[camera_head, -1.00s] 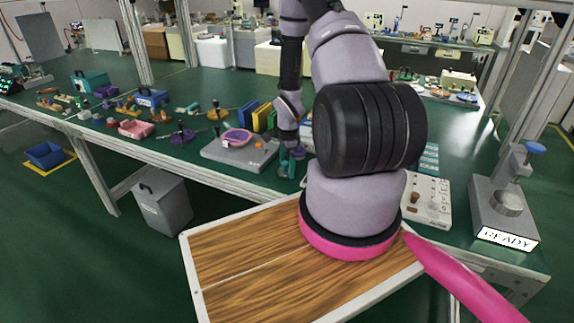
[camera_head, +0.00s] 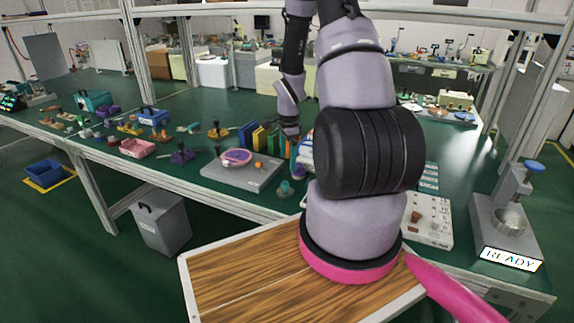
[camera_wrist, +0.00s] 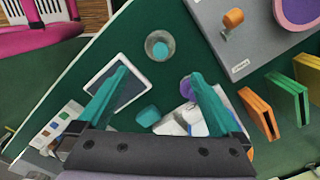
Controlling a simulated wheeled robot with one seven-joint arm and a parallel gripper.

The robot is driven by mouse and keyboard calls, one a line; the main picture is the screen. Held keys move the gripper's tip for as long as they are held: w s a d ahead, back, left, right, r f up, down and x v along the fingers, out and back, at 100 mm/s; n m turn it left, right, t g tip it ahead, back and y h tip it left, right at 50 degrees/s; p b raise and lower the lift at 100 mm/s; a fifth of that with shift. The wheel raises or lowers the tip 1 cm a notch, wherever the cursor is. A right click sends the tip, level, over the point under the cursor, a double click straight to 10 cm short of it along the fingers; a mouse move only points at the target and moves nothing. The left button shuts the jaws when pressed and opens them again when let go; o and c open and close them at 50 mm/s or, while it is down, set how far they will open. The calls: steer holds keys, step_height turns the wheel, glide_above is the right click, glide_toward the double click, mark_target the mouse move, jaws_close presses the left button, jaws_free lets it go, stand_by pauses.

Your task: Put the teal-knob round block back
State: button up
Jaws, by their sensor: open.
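A round grey block with a teal knob (camera_wrist: 160,48) stands on the green bench top beyond my fingertips in the wrist view. In the head view a small teal-topped round piece (camera_head: 285,188), which looks like the same block, stands by the front edge of the bench, just right of a grey plate. My gripper (camera_wrist: 160,78) is open, with its two teal fingers apart and nothing held between them. A second teal piece (camera_wrist: 148,115) shows lower down, behind the gap between the fingers. In the head view my gripper is small and partly lost among the bench items.
The grey plate (camera_head: 225,178) carries a purple ring (camera_head: 236,156) and an orange knob (camera_wrist: 232,18). Upright slotted blocks, one orange (camera_wrist: 258,112), stand close by. A dark-screened tablet (camera_wrist: 128,92) lies near the fingers. A READY sign (camera_head: 511,259) fronts a press at right.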

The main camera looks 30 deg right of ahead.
steer(key=s+a+r+n+t, duration=0.1)
steer(key=a+r+n, duration=0.2)
steer(key=r, duration=0.9)
steer(key=s+a+r+n+t, duration=0.2)
steer(key=a+r+n, duration=0.1)
steer(key=r, duration=0.9)
steer(key=s+a+r+n+t+y, duration=0.1)
steer(key=s+a+r+n, duration=0.3)
steer(key=s+r, duration=0.4)
steer(key=s+a+r+n+t+y, duration=0.1)
steer(key=s+a+r+n, duration=0.3)
steer(key=s+r, duration=0.4)
steer(key=shift+r+n+t, duration=0.25)
steer(key=shift+n+t, duration=0.35)
steer(key=shift+t, duration=0.2)
